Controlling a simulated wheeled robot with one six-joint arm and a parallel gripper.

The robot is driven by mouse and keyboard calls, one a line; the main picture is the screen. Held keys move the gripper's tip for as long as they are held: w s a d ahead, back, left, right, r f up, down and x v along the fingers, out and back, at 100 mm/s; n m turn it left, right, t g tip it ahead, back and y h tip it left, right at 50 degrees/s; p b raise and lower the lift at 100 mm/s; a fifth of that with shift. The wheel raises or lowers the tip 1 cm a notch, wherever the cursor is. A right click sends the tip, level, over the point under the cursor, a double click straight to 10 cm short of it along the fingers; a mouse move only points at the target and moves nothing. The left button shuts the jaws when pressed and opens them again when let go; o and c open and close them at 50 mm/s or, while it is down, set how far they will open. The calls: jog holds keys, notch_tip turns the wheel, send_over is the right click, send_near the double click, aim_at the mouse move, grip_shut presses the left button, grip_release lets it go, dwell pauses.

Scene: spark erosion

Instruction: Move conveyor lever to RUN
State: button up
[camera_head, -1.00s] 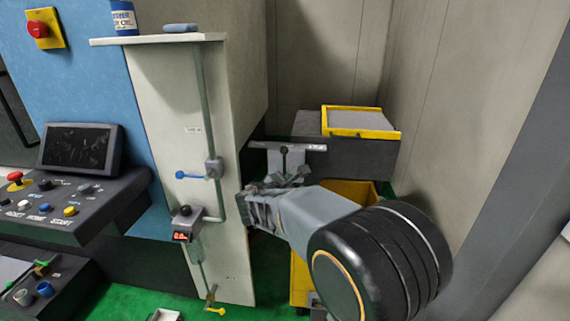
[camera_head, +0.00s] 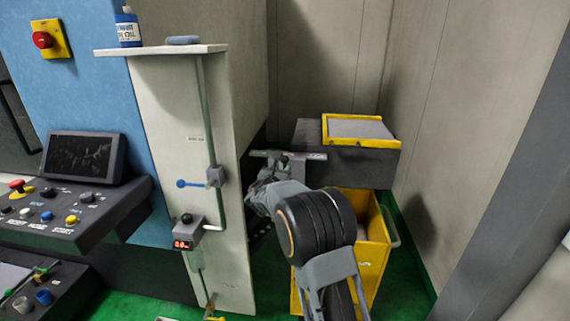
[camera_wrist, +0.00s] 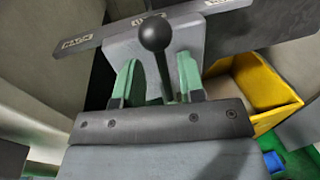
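The conveyor lever has a black ball knob (camera_wrist: 153,33) on a dark shaft and rises from a grey housing (camera_wrist: 205,45). A dark label plate (camera_wrist: 252,22) lies behind it, and it also shows in the head view (camera_head: 314,156). The knob appears in front of the middle label; the lettering is too small to read surely. My gripper (camera_wrist: 157,78) has its green-padded fingers on either side of the lever's shaft, with gaps on both sides. In the head view my gripper (camera_head: 268,178) partly hides the lever.
A yellow bin (camera_head: 372,245) stands below the conveyor, close to my arm. A yellow-rimmed tray (camera_head: 361,143) sits on the dark conveyor block. The cream cabinet (camera_head: 165,110) with a blue valve lever (camera_head: 190,184) stands just left of my gripper.

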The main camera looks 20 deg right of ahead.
aim_at(285, 163)
jog(key=shift+p+x, duration=0.35)
jog(key=shift+x, duration=1.35)
grip_shut()
